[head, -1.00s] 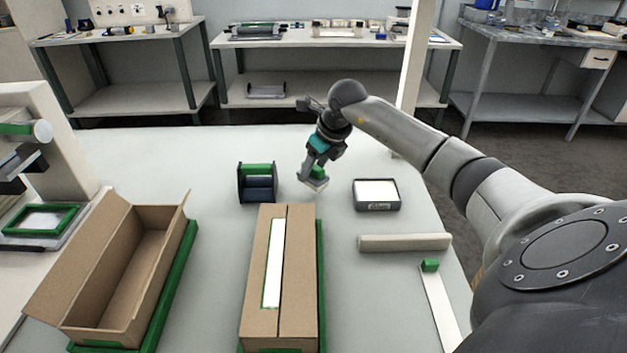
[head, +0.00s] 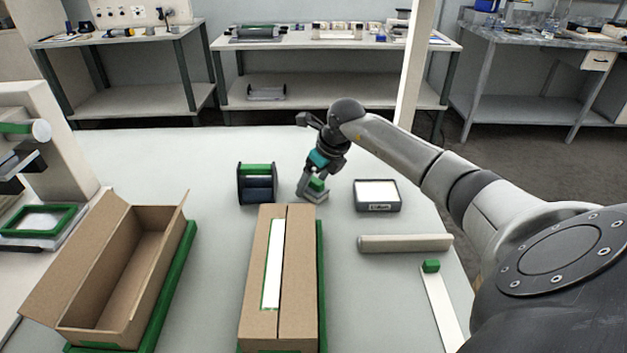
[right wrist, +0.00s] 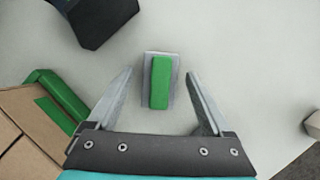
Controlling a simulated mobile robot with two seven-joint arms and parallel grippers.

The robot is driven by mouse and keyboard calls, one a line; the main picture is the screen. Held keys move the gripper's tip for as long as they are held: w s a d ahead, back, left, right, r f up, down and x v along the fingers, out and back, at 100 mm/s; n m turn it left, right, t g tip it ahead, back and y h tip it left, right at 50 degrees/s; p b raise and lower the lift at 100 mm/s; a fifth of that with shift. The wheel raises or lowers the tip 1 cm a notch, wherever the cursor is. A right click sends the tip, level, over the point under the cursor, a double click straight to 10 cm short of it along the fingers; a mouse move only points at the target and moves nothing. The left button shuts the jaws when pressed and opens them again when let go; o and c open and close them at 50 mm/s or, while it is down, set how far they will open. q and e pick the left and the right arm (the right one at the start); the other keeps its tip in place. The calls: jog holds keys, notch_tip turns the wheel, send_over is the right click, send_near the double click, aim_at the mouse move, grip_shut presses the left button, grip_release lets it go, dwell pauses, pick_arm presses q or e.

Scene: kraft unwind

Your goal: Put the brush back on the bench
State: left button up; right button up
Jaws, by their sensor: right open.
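The brush, a small block with a green grip on a pale grey base, stands on the pale bench (head: 215,150) in the head view, with its green top (head: 317,184) showing between my fingers. In the right wrist view the brush (right wrist: 160,82) lies between the two fingers with a gap on each side. My right gripper (head: 313,190) is open and low around the brush; it also shows in the right wrist view (right wrist: 160,73). My left gripper is in neither view.
A dark holder with a green bar (head: 257,170) stands left of the brush, and a dark tray with a white pad (head: 377,193) stands right. A closed carton (head: 298,260) is in front. A pale roller (head: 405,243) and an open carton (head: 95,290) lie nearer.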

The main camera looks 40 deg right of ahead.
jog(key=shift+r, duration=0.15)
jog(key=p+v, duration=0.2)
jog(key=v, duration=1)
jog(key=shift+r, duration=0.1)
